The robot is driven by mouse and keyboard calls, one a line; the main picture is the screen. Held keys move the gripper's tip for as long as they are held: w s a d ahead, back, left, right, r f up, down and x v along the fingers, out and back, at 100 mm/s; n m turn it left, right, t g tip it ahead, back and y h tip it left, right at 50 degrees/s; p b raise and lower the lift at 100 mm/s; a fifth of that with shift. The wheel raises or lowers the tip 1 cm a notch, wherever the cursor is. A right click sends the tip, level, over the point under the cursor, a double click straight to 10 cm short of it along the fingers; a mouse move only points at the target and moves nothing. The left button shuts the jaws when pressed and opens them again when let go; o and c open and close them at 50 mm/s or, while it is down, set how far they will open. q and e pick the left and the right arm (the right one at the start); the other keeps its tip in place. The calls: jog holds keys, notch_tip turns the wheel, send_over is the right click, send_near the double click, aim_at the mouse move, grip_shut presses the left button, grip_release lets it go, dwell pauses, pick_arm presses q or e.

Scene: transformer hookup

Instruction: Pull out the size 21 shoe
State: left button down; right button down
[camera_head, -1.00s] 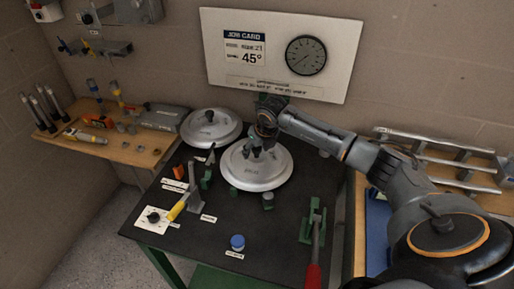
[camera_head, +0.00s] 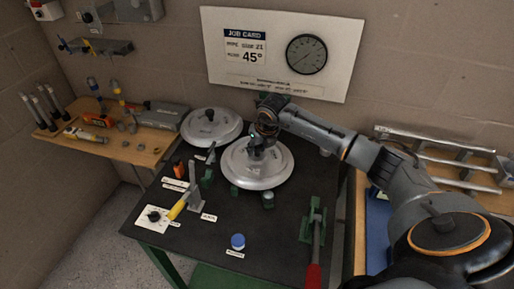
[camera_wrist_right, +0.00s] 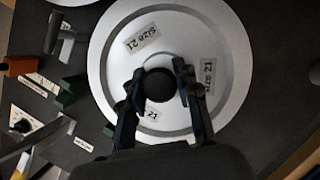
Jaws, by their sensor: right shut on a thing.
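The size 21 shoe (camera_head: 273,176) is a round pale grey disc with a dark knob on top, at the middle back of the dark bench. In the right wrist view the shoe (camera_wrist_right: 225,35) fills most of the picture and bears several "size 21" labels. My right gripper (camera_head: 262,143) is above its centre; in the wrist view its two fingers (camera_wrist_right: 159,76) are shut on the black knob (camera_wrist_right: 159,86) from both sides. Whether the disc's underside touches its green supports is hidden. My left gripper is not in view.
A second similar disc (camera_head: 211,127) sits close behind to the left. A yellow-handled lever (camera_head: 178,207), a blue-capped item (camera_head: 238,241) and a red-handled tool (camera_head: 315,245) are on the bench. A job card board (camera_head: 282,55) stands behind. The bench front is mostly clear.

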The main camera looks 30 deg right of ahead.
jog(key=shift+r+p, duration=0.55)
jog(key=shift+r, duration=0.7)
jog(key=shift+r, duration=0.5)
jog(key=shift+r+p, duration=1.55)
jog(key=shift+r, duration=0.9)
